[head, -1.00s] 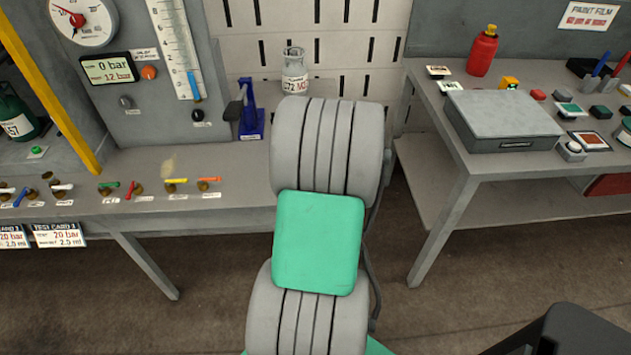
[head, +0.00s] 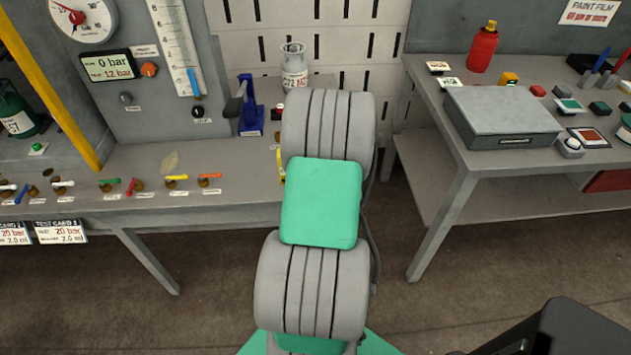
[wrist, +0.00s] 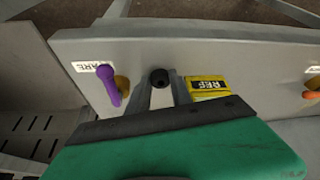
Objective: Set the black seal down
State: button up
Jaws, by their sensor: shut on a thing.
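The black seal (wrist: 160,77) is a small dark round piece with a darker centre. It shows in the wrist view between the two grey fingertips. My gripper (wrist: 162,88) is shut on it, over the grey bench top (wrist: 225,60). I cannot tell how far the seal is above the bench. In the head view my own arm hides the gripper and the seal.
In the wrist view a purple lever (wrist: 108,85) stands just left of the fingers. A yellow REF block (wrist: 208,86) is close on their right, and an orange lever (wrist: 313,69) is farther right.

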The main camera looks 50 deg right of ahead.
grip_shut()
